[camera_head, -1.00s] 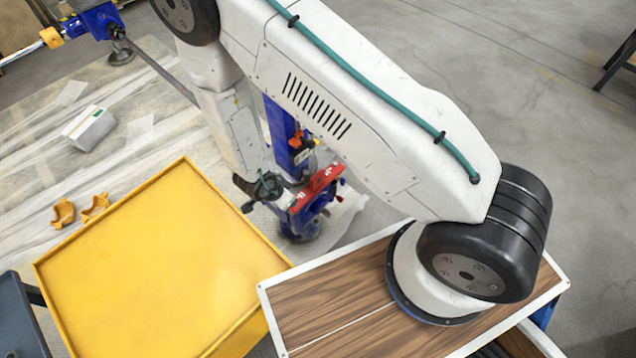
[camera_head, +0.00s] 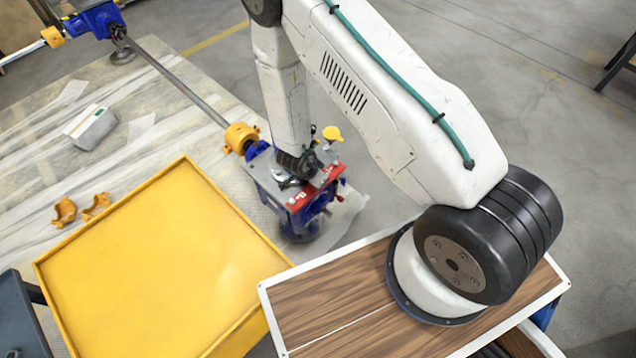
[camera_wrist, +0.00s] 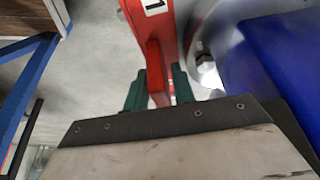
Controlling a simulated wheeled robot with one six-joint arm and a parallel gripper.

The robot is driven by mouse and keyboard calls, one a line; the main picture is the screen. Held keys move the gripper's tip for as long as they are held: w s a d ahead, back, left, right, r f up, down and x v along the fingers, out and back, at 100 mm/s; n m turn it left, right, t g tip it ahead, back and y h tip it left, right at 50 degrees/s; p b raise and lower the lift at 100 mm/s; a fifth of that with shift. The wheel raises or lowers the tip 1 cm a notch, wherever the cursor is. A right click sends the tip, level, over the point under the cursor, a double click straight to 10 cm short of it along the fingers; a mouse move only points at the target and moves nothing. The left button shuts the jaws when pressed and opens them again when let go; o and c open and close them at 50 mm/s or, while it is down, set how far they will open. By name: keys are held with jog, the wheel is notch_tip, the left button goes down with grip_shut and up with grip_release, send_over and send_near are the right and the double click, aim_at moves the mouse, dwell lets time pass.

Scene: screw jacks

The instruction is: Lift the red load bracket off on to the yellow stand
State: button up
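The red load bracket (camera_head: 316,187) with white marks lies on the right side of the grey-topped blue screw jack (camera_head: 297,225). My gripper (camera_head: 306,170) is close above the bracket in the head view; its fingertips are too small to make out there. In the wrist view the green fingers (camera_wrist: 158,90) stand on either side of a narrow end of the red bracket (camera_wrist: 151,40), which carries a white "1" label. I cannot tell whether they touch it. The yellow stand (camera_head: 165,265), a low flat-topped box, is bare, left of the jack.
A long grey bar with a yellow collar (camera_head: 241,138) runs from the jack to another blue jack (camera_head: 95,20). A yellow knob (camera_head: 332,134) stands right of my wrist. A grey box (camera_head: 91,127) and orange clips (camera_head: 94,206) lie on the sheeted floor.

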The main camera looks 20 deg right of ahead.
jog(key=shift+d+f, duration=0.15)
jog(key=shift+f, duration=0.25)
jog(key=shift+c, duration=0.3)
grip_shut()
jog(key=shift+w, duration=0.1)
jog(key=shift+r, duration=0.15)
